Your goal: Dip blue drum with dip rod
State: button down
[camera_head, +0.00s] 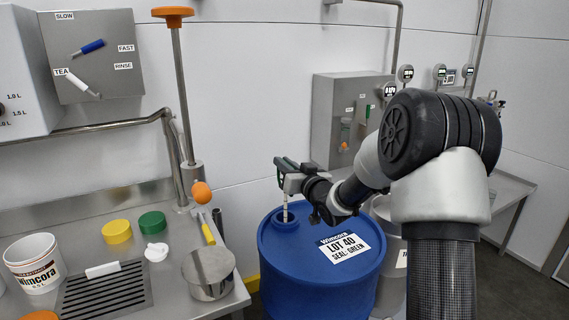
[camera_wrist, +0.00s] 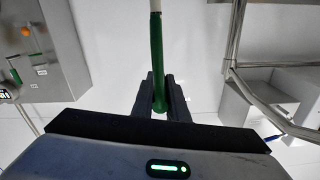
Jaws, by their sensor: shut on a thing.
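The blue drum (camera_head: 330,285) stands on the floor beside the steel bench, with a white label reading "LOT 40 SEAL: GREEN". My gripper (camera_head: 287,178) is above the bung and shut on the dip rod. The rod's pale shaft (camera_head: 285,205) runs down from the gripper to the bung, and its lower end is hidden there. In the wrist view the rod's green handle (camera_wrist: 158,65) lies between my two dark fingers (camera_wrist: 160,98).
The bench holds a white Wimcora bucket (camera_head: 35,265), a yellow cap (camera_head: 117,231), a green cap (camera_head: 152,222), a steel pot (camera_head: 208,272) and a drain grate (camera_head: 105,290). An orange-topped steel post (camera_head: 180,90) rises left of the drum. A grey container (camera_head: 390,255) stands right of it.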

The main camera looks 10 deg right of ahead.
jog(key=shift+f, duration=4.75)
jog(key=shift+r, duration=0.15)
